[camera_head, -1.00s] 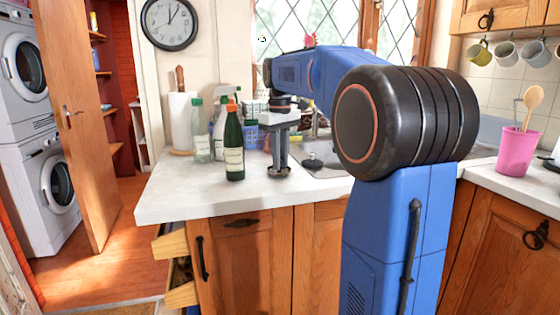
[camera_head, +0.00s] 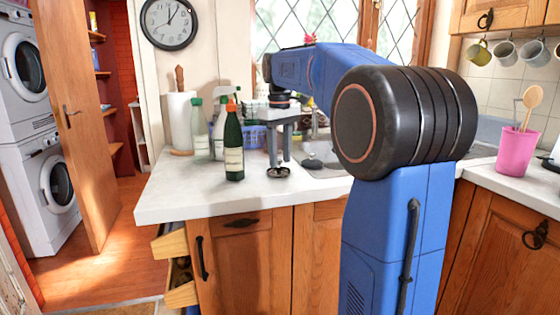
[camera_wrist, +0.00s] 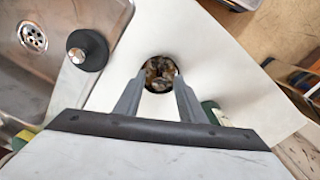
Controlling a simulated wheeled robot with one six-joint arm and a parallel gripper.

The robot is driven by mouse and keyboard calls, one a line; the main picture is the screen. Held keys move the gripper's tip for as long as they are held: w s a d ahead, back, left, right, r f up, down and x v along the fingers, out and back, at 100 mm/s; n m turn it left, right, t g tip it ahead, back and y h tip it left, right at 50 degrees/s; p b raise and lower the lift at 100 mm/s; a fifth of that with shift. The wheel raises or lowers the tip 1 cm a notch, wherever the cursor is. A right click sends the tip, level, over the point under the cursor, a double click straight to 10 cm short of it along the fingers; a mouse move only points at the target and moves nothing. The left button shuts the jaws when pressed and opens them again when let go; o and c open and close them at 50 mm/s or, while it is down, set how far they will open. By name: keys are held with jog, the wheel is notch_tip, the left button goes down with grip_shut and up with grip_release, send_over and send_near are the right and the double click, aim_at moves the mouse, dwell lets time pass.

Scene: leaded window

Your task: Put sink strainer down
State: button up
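The sink strainer (camera_head: 278,172), a small round dark metal piece, lies on the white countertop near its front edge, left of the sink. In the wrist view the strainer (camera_wrist: 160,74) shows as a dark-rimmed disc with a mottled middle, just beyond my fingertips. My gripper (camera_head: 279,160) points down directly above it. In the wrist view my gripper's two fingers (camera_wrist: 158,88) stand apart with a clear gap between them, and nothing is held.
A green bottle (camera_head: 234,150) with an orange cap stands close left of my gripper. A black plug with a knob (camera_wrist: 88,50) sits beside the metal sink (camera_wrist: 50,60). A blue basket (camera_head: 254,137) is behind. The counter's front left is clear.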

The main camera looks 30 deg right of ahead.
aim_at(280, 160)
notch_tip(280, 160, up, 10)
jog(key=shift+r, duration=0.2)
jog(key=s+a+f+m+t, duration=0.1)
jog(key=s+a+f+t, duration=0.1)
jog(key=s+a+f, duration=0.95)
jog(key=s+a+f+m+t, duration=0.1)
jog(key=s+a+f, duration=0.3)
jog(key=s+f, duration=1.4)
notch_tip(280, 160, down, 3)
jog(key=shift+s+a+r+t, duration=0.15)
jog(key=shift+r+t, duration=0.05)
jog(key=shift+t, duration=0.7)
